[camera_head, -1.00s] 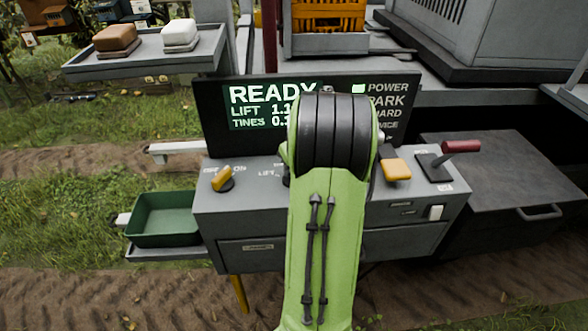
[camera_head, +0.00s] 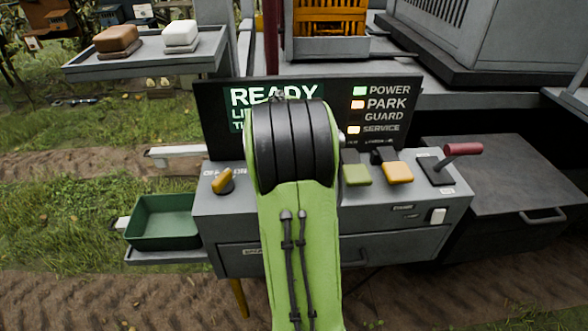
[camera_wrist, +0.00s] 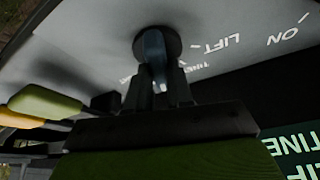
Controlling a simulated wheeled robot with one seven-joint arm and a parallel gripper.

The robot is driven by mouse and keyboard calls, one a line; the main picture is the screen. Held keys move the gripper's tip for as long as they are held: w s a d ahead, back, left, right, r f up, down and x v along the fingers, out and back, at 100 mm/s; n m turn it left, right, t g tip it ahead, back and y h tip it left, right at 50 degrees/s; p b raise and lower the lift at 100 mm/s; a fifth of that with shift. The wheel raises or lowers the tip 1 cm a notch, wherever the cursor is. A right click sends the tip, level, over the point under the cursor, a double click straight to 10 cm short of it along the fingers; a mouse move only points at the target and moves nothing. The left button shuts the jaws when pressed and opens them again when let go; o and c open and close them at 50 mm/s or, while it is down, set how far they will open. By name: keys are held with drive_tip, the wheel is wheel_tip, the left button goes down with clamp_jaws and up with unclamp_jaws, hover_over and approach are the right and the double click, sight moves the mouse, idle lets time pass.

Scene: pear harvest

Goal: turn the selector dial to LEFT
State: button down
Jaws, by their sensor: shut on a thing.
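In the wrist view, a blue-grey dial knob (camera_wrist: 154,48) on a dark round base stands on the grey panel. My gripper (camera_wrist: 158,88) is shut on this knob, with one finger on each side of its narrow part. The white label LIFT and a smaller, partly hidden label, seemingly TINES, are printed beside it. I read no LEFT there. The exact mark the knob points to is unclear. In the head view, my green and black arm hides the dial and the gripper.
A yellow knob (camera_head: 223,181) sits left on the console (camera_head: 405,226). A green paddle (camera_head: 356,173), a yellow paddle (camera_head: 397,172) and a red-handled lever (camera_head: 461,149) stand to the right. The display screen (camera_head: 262,98) reads READY behind. A green tray (camera_head: 163,222) is at left.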

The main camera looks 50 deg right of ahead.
drive_tip(key=shift+m, duration=0.3)
drive_tip(key=c, duration=1)
unclamp_jaws()
drive_tip(key=shift+r, duration=0.1)
drive_tip(key=p+v, duration=0.3)
drive_tip(key=v, duration=1.2)
drive_tip(key=shift+a+r, duration=0.15)
drive_tip(key=shift+r, duration=0.15)
drive_tip(key=shift+w, duration=0.1)
